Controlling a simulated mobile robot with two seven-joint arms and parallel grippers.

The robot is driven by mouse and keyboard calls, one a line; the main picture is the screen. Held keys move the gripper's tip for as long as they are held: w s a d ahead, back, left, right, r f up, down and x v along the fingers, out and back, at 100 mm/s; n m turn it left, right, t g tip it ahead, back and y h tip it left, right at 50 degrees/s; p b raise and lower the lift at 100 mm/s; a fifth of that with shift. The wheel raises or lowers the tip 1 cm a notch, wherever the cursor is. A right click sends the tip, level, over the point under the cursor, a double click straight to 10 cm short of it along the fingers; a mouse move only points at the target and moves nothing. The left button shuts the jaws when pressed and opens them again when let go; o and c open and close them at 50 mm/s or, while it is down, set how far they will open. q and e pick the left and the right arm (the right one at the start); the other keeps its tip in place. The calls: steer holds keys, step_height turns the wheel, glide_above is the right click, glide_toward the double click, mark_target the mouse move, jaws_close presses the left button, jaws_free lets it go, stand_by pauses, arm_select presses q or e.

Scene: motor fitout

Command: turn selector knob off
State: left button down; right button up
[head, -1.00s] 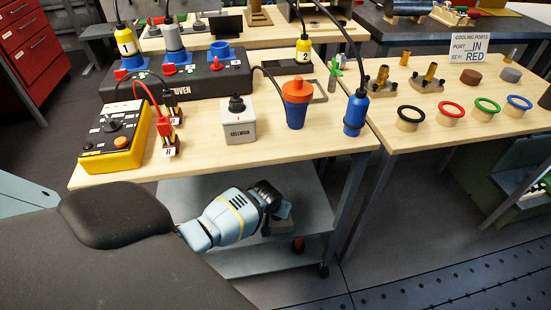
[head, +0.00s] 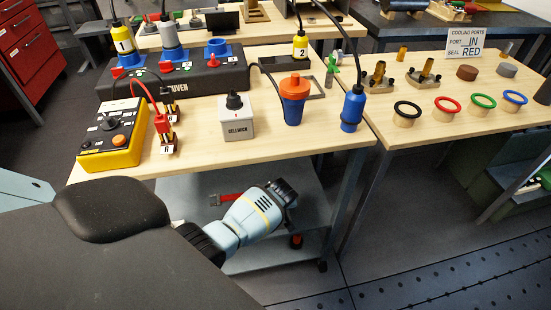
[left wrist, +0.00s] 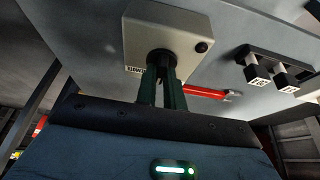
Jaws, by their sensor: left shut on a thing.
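My left gripper (left wrist: 163,82) is shut on a black knob (left wrist: 161,58) that sticks out of a light grey box (left wrist: 185,30) in the left wrist view. The fingers stand on both sides of the knob and hide part of it. The box has a small dark button and a partly covered label. In the head view my left gripper (head: 281,195) is under the front table, over the lower shelf; its fingers and the box are hidden. On the table above, another grey box (head: 238,125) carries a black knob (head: 234,101). My right gripper is out of view.
A red wrench (left wrist: 205,93) and black socket blocks (left wrist: 272,68) lie beside the box. The tabletop (head: 200,150) is close above my arm. A yellow meter (head: 112,135), blue-orange plug (head: 294,100) and blue connector (head: 353,108) stand on it.

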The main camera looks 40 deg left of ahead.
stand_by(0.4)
arm_select(q)
steer(key=c, duration=1.5)
jaws_free()
steer(key=shift+d+r+p, duration=0.15)
steer(key=shift+r+p, duration=0.2)
steer(key=shift+r, duration=0.15)
steer(key=p+v, duration=0.3)
steer(key=v, duration=0.3)
steer(key=shift+s+r, duration=0.2)
steer(key=shift+r, duration=0.15)
steer(key=shift+d, duration=0.15)
